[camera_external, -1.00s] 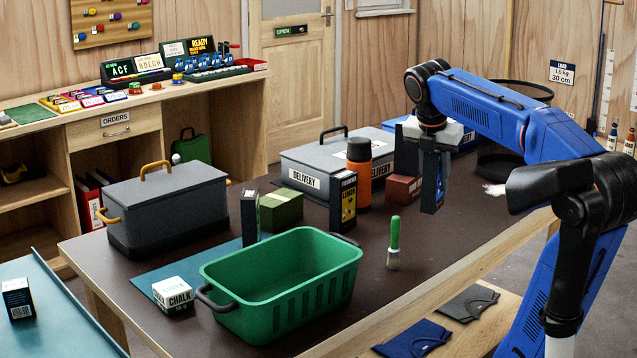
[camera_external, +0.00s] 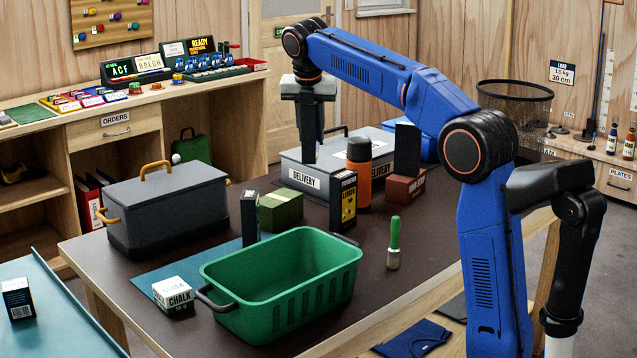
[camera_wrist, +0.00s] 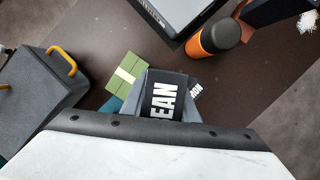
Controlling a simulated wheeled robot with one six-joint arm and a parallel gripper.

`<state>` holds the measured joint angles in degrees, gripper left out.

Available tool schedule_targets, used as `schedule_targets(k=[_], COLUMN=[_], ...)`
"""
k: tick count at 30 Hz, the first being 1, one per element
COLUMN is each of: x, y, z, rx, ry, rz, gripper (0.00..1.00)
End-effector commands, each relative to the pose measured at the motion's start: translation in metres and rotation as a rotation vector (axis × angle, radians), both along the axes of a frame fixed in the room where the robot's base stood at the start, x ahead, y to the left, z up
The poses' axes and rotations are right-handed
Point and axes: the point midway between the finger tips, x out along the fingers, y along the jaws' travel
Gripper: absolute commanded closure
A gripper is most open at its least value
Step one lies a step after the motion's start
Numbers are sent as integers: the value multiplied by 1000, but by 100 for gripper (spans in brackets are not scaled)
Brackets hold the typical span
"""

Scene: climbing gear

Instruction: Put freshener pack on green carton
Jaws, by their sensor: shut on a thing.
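My gripper (camera_external: 308,158) is shut on a dark freshener pack (camera_wrist: 165,97), whose white letters "EAN" show in the wrist view between the grey fingers. The pack is held upright in the air, well above the table. The green carton (camera_external: 281,211) lies on the table with a lighter band across its top; it also shows in the wrist view (camera_wrist: 122,76), just left of and beyond the held pack. The carton's top looks bare. In the external view my gripper is above and slightly right of the carton, in front of the grey delivery box.
A black-and-yellow lemon pack (camera_external: 343,201) and another dark pack (camera_external: 249,217) stand beside the carton. An orange bottle (camera_external: 359,182), the grey delivery box (camera_external: 303,179), a dark red box (camera_external: 404,190), a green basket (camera_external: 283,290) and a grey lidded case (camera_external: 165,212) surround it.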

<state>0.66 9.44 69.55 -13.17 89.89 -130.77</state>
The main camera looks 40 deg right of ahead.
Motion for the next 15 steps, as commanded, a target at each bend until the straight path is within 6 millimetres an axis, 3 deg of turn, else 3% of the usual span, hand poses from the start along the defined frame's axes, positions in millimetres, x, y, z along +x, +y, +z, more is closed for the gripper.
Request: schedule_targets(k=[1,6,15], x=[14,48,68], y=[10,37,55], z=[-1,-3,-12], rx=[0,0,0], ry=[0,0,1], rz=[20,73,109], gripper=[97,97,97])
